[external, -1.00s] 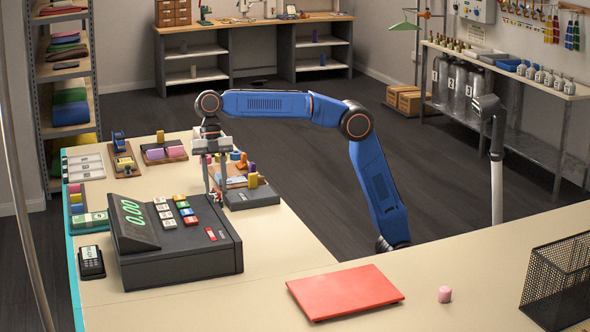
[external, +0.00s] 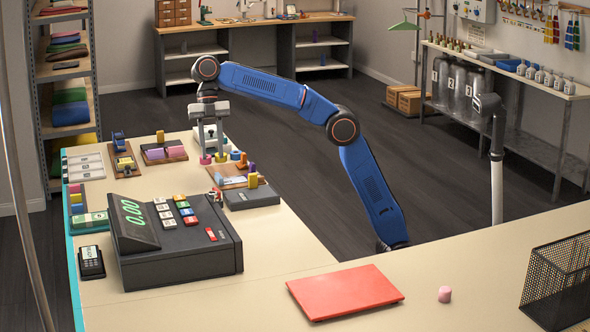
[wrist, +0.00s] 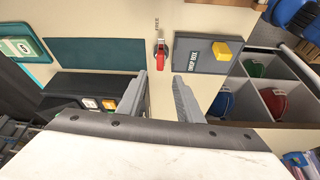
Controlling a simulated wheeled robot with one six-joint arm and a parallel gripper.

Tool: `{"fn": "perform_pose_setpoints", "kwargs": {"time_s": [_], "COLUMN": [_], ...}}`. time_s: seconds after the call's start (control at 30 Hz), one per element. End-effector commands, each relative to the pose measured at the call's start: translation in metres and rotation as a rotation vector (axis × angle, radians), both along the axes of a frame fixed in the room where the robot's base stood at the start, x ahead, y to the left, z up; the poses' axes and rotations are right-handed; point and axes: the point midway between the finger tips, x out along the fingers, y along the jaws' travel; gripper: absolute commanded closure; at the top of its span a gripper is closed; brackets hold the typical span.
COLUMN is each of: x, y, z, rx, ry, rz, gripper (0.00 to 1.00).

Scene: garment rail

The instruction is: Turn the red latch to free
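The red latch (wrist: 161,58) is in the wrist view, on the pale counter between a dark green panel and the grey drop box. My gripper (wrist: 160,76) is open and empty. Its two fingers are apart on either side of the latch as seen from the wrist. In the external view my gripper (external: 211,152) hangs above the counter, clear of the latch.
The grey drop box (wrist: 207,53) with a yellow block (wrist: 222,51) stands right of the latch. The cash register (external: 185,252) stands in front of it.

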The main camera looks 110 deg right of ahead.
Motion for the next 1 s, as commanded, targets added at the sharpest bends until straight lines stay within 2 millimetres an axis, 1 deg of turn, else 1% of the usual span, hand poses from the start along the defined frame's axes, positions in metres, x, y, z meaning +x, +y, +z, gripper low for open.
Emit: {"fn": "perform_pose_setpoints", "kwargs": {"time_s": [0.13, 0.4, 0.43, 0.53, 0.57, 0.67, 0.77, 1.0], "x": [0.0, -0.001, -0.001, 0.0, 0.0, 0.002, 0.006, 0.015], "y": [-0.002, -0.003, -0.003, -0.002, -0.002, 0.001, 0.004, 0.008], "z": [0.006, 0.007, 0.007, 0.006, 0.006, 0.003, -0.003, -0.015], "rx": [0.0, 0.0, 0.0, -0.005, -0.007, -0.026, -0.055, -0.101], "ry": [-0.001, 0.0, 0.0, 0.003, 0.007, 0.025, 0.051, 0.085], "rz": [0.001, 0.001, 0.001, -0.017, -0.034, -0.133, -0.3, -0.77], "gripper": [0.67, 0.67, 0.72, 0.96, 1.0, 1.0, 1.0, 1.0]}}
